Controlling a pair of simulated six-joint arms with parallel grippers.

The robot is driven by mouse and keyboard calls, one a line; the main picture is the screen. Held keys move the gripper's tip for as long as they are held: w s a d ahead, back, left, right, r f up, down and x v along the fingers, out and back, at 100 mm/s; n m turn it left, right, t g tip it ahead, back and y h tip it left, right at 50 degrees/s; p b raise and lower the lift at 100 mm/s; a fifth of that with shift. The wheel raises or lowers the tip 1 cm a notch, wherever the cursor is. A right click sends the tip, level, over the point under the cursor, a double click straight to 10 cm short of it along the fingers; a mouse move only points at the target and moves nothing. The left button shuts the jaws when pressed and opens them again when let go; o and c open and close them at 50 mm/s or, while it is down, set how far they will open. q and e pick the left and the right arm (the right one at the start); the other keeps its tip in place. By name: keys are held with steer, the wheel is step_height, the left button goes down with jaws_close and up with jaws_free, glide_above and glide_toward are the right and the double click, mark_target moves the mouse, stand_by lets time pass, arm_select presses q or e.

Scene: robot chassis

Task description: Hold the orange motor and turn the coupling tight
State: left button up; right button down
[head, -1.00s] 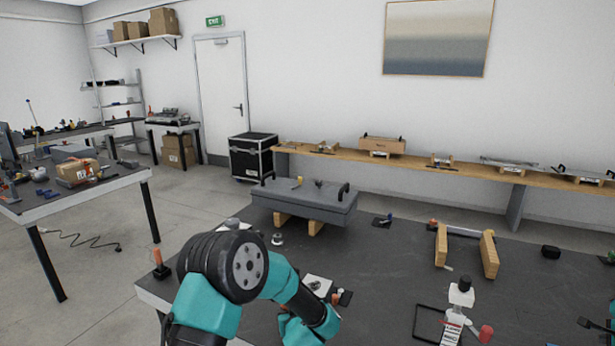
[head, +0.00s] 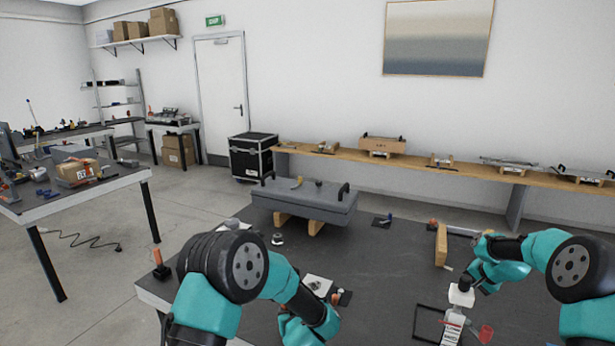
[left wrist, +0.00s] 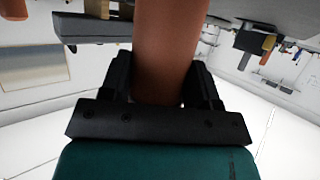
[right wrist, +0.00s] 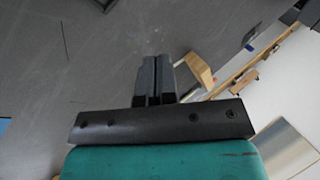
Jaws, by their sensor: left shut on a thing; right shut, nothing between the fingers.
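In the left wrist view my left gripper (left wrist: 160,85) is shut on an orange-brown cylinder, the orange motor (left wrist: 168,40), which stands between its two fingers. I cannot make out the coupling in any view.
A grey case (head: 305,203) rests on wooden blocks on the dark table (head: 370,262). A white-capped bottle (head: 460,296), a black frame (head: 421,310) and a wooden stand (head: 441,246) are near my right arm. An orange-handled item (head: 157,259) stands at the left corner. The table's middle is mostly clear.

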steer(key=w+a+r+n+g+y, duration=0.1)
steer(key=w+a+n, duration=0.15)
steer(key=a, duration=0.55)
steer(key=w+a+r+n+g, duration=0.15)
steer(key=a+n, duration=0.25)
steer(key=a, duration=0.4)
steer(key=s+a+r+n+g+h, duration=0.1)
steer(key=a+n, duration=0.4)
steer(key=a, duration=0.7)
steer(key=s+a+r+n+g+h, duration=0.1)
steer(key=s+a+r+n, duration=0.2)
steer(key=a, duration=1)
steer(key=s+a+r+n+g+h, duration=0.1)
steer(key=a+r+n, duration=0.5)
steer(key=a, duration=0.6)
steer(key=shift+s+a+r+n+h, duration=0.2)
steer(key=shift+s+a+n+h, duration=0.1)
steer(key=shift+s+n, duration=0.55)
steer(key=shift+w+f+g, duration=0.15)
steer(key=shift+g, duration=0.1)
